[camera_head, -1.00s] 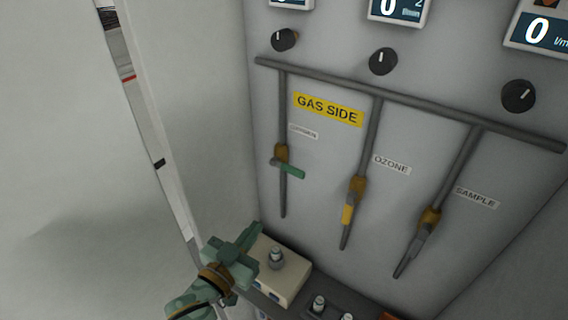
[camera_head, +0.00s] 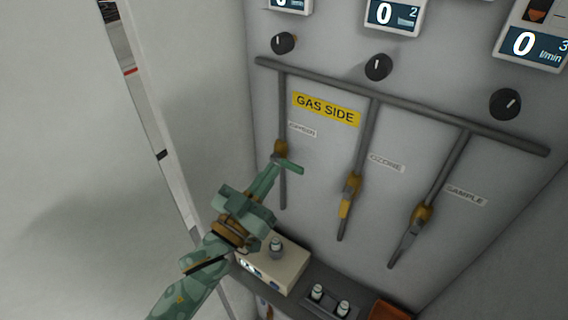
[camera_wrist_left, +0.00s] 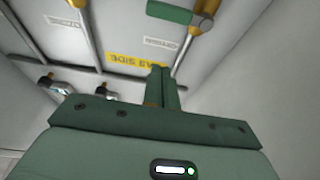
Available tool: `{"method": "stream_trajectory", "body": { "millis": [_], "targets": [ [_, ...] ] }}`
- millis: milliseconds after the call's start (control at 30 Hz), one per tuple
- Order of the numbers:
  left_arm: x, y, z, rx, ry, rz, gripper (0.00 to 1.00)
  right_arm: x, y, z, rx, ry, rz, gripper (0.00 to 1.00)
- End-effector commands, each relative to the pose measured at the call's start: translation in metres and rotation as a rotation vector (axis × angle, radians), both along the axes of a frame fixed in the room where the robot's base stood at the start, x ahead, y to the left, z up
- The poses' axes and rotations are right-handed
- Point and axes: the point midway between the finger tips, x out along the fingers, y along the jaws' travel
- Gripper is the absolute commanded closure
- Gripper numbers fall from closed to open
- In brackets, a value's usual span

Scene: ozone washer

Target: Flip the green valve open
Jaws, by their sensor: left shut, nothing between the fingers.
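The green valve handle (camera_head: 291,167) sits on the leftmost vertical pipe, under a brass body (camera_head: 280,149). It sticks out to the right, crosswise to the pipe, tilted slightly down. My left gripper (camera_head: 273,168) is shut and empty, its fingertips just left of the handle where it meets the pipe. I cannot tell whether they touch. The left wrist view is upside down; there the green handle (camera_wrist_left: 169,12) lies beyond the shut fingertips of my left gripper (camera_wrist_left: 161,70), with a visible gap in the picture. My right gripper is not in view.
Yellow-handled (camera_head: 345,208) and grey-handled (camera_head: 405,248) valves hang on the pipes to the right. The cabinet's side wall (camera_head: 200,110) is close on the left.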

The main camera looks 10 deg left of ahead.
Motion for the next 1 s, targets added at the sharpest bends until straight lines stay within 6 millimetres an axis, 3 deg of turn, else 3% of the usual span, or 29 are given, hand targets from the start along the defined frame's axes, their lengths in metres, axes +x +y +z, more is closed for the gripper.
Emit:
{"method": "stream_trajectory", "body": {
  "millis": [267, 333, 500, 1000],
  "targets": [
    [0.053, -0.022, 0.024, -0.001, -0.002, 0.000, 1.00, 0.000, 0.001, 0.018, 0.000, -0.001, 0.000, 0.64],
    [0.052, -0.021, 0.006, 0.000, 0.005, 0.000, 1.00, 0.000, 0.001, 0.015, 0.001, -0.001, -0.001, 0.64],
    [0.052, -0.021, -0.014, 0.000, 0.003, 0.001, 1.00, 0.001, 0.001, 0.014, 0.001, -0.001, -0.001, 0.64],
    [0.051, -0.021, -0.021, 0.002, -0.001, 0.001, 1.00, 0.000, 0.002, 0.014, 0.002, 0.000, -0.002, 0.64]
  ]
}}
